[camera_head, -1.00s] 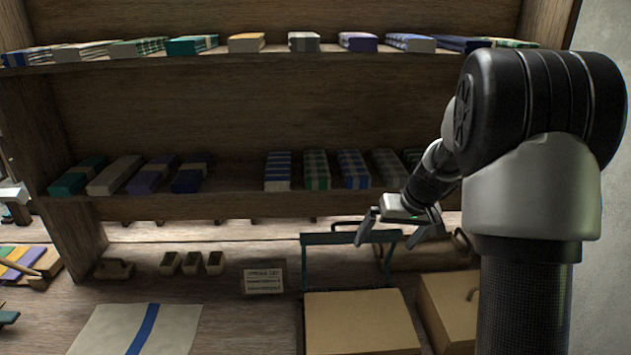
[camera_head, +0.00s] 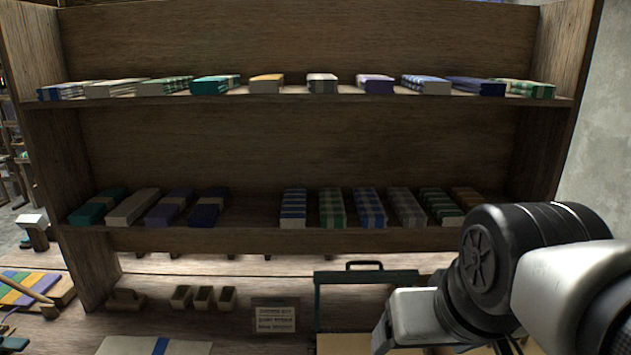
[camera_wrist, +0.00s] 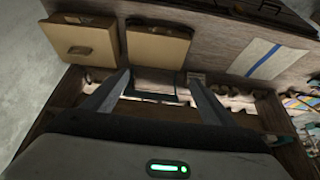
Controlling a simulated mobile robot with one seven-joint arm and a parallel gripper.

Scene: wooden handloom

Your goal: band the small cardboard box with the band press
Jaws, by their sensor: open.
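A dark green frame with a raised handle, which looks like the band press (camera_head: 366,276), stands at the back of the bench, right of centre. A tan cardboard box (camera_head: 350,345) is directly in front of it, mostly cut off by the picture's lower edge. The wrist view shows this tan box (camera_wrist: 157,46) beside a second tan box (camera_wrist: 80,42) with a dark handle. I cannot tell which is the small box. My gripper (camera_wrist: 158,76) is open and empty, its fingers spread either side of the dark press bar (camera_wrist: 155,97). In the head view its fingers are hidden.
A wooden shelf (camera_head: 300,240) with folded cloths overhangs the bench behind the press. Left of the press are a small sign (camera_head: 274,318) and several small wooden blocks (camera_head: 203,297). A pale cloth with a blue stripe (camera_head: 155,346) lies front left.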

